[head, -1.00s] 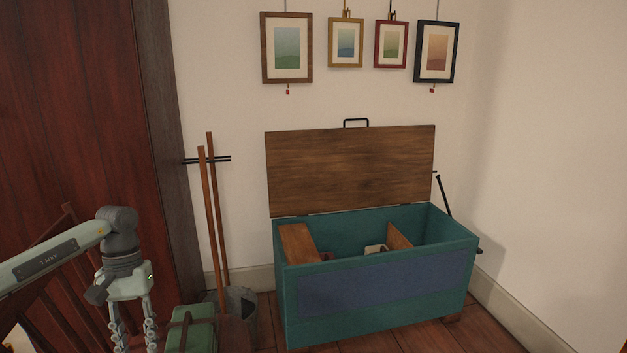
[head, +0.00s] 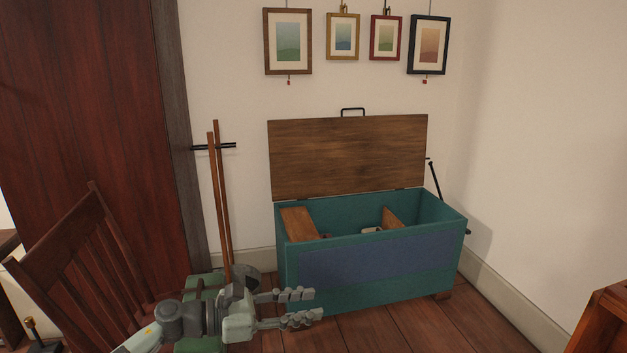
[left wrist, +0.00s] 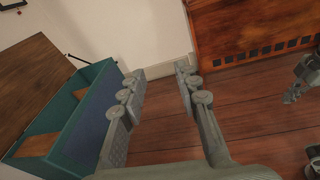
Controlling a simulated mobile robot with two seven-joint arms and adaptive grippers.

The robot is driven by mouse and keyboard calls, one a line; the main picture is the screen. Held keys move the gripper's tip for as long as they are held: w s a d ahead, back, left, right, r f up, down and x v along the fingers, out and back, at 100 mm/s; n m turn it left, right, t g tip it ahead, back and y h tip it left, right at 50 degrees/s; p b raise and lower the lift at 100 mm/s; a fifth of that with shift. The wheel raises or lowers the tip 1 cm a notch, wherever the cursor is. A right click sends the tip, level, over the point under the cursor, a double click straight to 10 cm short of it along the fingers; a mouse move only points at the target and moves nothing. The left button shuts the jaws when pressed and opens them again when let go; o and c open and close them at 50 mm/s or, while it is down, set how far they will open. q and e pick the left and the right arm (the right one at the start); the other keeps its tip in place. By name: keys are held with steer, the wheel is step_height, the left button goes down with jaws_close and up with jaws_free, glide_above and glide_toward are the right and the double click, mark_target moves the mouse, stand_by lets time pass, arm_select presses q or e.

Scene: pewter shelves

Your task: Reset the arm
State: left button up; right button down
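My left gripper (head: 317,304) is low in the head view, in front of the teal chest, its fingers pointing right. It is open with nothing between the fingers. In the left wrist view its two fingers (left wrist: 160,72) stand apart over the wooden floor, with the chest to their left. Grey parts at the right edge of the left wrist view look like my right gripper (left wrist: 299,78); they are cut off, so its opening is unclear.
The teal chest (head: 370,260) stands against the wall with its wooden lid (head: 348,157) up. A slatted chair (head: 75,265) and a green object (head: 198,345) are near my left arm. Two poles (head: 221,205) lean at the wall. A wooden piece (head: 608,318) stands at lower right.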

arm_select(q)
steer(key=w+a+f+n+t+y, duration=0.1)
steer(key=w+a+n+t+y, duration=0.15)
steer(key=n+t, duration=0.45)
steer(key=w+a+f+n+t+y, duration=0.15)
steer(key=a+n, duration=0.25)
steer(key=n, duration=0.7)
steer(key=s+a+f+n+y, duration=0.4)
steer(key=a+f+n+y, duration=0.75)
steer(key=n, duration=0.55)
steer(key=s+a+f+n+g, duration=0.2)
steer(key=s+f+n+g, duration=0.1)
steer(key=s+f+n, duration=0.2)
steer(key=s+a+f+n+g, duration=0.2)
steer(key=s+f+n+g, duration=0.2)
steer(key=s+f, duration=0.5)
steer(key=s+a+f+n+g+y, duration=0.1)
steer(key=s+f+n+g, duration=0.3)
steer(key=s, duration=1)
step_height(320, 180, down, 3)
steer(key=shift+s+a+f+n, duration=0.15)
steer(key=shift+s+a+n, duration=0.25)
steer(key=shift+a+n, duration=0.65)
